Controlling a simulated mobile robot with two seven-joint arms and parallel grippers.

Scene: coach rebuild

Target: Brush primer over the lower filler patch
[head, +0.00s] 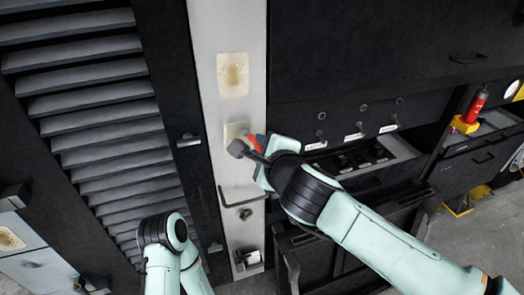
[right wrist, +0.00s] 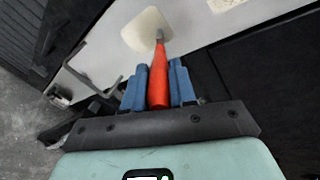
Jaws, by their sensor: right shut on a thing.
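The lower filler patch (head: 231,131) is a pale cream patch on the light upright panel, partly hidden by my right gripper in the head view. In the right wrist view the patch (right wrist: 143,27) shows at the top. My right gripper (head: 254,139) is in front of it, its blue fingers (right wrist: 158,78) shut on the red handle of a brush (right wrist: 158,88). The brush's grey tip overlaps the patch's lower right edge in the wrist view; I cannot tell whether it touches. The upper filler patch (head: 233,75) is tan-centred. My left gripper is out of view.
A bent dark rail (head: 243,199) juts from the panel below the patch, above a small holder (head: 247,262). A louvred grille (head: 100,110) lies left. Right are dark cabinets, an open drawer (head: 395,150) and a red bottle (head: 475,106) in a yellow holder.

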